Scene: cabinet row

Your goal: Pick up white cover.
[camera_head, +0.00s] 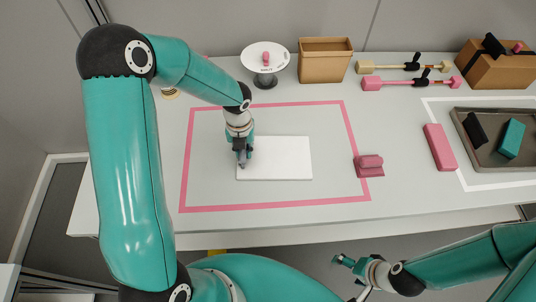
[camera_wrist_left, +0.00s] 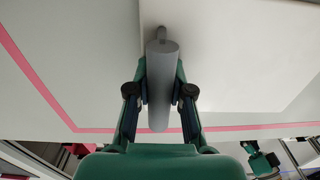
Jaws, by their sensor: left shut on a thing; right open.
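The white cover (camera_head: 285,158) is a flat white rectangle inside the pink outline on the table. It also shows in the left wrist view (camera_wrist_left: 250,50). My left gripper (camera_head: 242,162) is over the cover's left end, pointing down. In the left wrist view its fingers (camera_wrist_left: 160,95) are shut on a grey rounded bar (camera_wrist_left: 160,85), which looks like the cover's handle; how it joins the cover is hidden. The cover looks flat on or very near the table. My right gripper (camera_head: 346,263) is open and empty in front of the table, away from the cover.
A pink block (camera_head: 369,166) sits at the right edge of the pink outline (camera_head: 345,115). A long pink block (camera_head: 439,147) and a grey tray (camera_head: 485,160) are further right. A round white scale (camera_head: 252,53), a cardboard box (camera_head: 325,62) and two barred tools stand behind.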

